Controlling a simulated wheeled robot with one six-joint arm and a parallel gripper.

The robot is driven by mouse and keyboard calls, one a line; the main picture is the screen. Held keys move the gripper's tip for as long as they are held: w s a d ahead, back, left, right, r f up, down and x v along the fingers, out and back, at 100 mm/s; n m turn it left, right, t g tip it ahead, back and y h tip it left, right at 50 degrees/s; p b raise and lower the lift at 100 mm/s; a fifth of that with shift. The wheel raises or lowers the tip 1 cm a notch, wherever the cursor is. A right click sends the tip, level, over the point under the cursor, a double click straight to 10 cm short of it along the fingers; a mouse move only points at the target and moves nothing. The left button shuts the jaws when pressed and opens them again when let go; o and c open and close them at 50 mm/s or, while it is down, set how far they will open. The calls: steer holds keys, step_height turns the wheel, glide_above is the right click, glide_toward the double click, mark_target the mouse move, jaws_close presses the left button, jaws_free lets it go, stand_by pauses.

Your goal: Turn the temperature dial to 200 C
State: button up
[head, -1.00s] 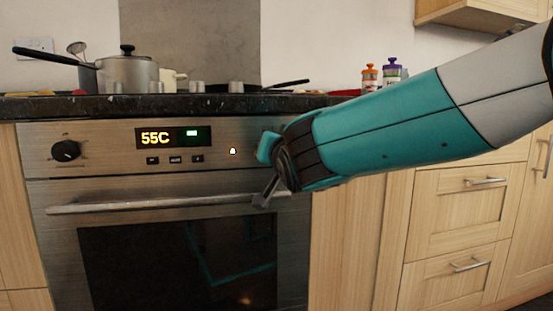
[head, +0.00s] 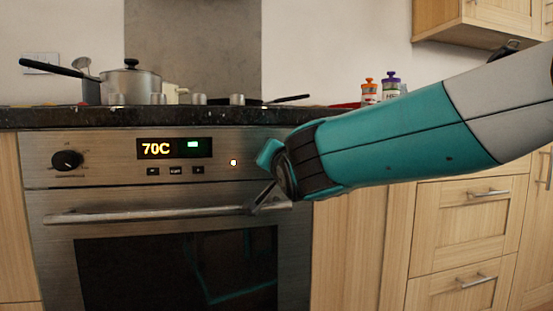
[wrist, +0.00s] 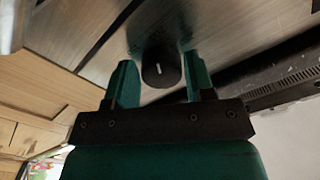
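The oven's display (head: 174,148) reads 70C in yellow, with a small green mark beside it. The temperature dial (wrist: 161,69) is a dark round knob with a short white mark, seen in the wrist view between my two green fingers. In the head view my gripper (head: 262,175) is at the right end of the oven panel and hides the dial there.
Another black knob (head: 67,160) is at the panel's left end. The oven handle (head: 150,212) runs just below the gripper. A pot (head: 131,84) and bottles (head: 391,85) stand on the dark worktop (head: 60,116). Wooden drawers (head: 458,240) are at the right.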

steer(key=shift+o, duration=1.1)
steer(key=shift+s+r, duration=0.1)
steer(key=shift+s, duration=0.1)
steer(key=p+v, duration=0.2)
steer(key=v, duration=1.5)
